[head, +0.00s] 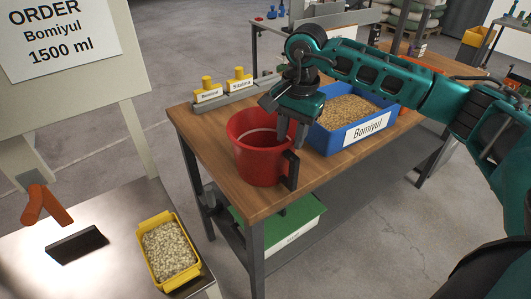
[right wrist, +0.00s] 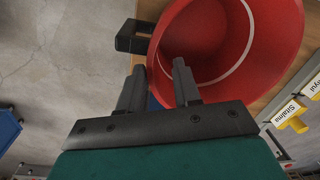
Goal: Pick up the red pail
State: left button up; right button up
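The red pail (head: 258,165) stands upright on a wooden-topped workbench (head: 225,180), its open top up and its black handle (head: 291,170) on the right side. In the right wrist view the pail (right wrist: 225,45) shows its inside and rim, with the black handle (right wrist: 132,37) to the left. My right gripper (head: 291,138) points down at the pail's right rim, close to the handle. Its fingers (right wrist: 160,68) are apart, one over the pail's inside and the other outside the rim. Whether they touch the wall I cannot tell. My left gripper is not in view.
A blue bin labelled Bomiyul (head: 367,127) full of grain stands right of the pail. Yellow-knobbed labelled blocks (head: 222,88) sit behind it. A yellow tray of pale grain (head: 168,252) lies on a metal table at front left, below an order sign (head: 60,40).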

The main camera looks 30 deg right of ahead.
aim_at(290, 145)
notch_tip(290, 145, down, 4)
jog(key=shift+w+f, duration=0.1)
jog(key=shift+f, duration=0.05)
jog(key=shift+c, duration=0.4)
grip_shut()
dwell(1.0)
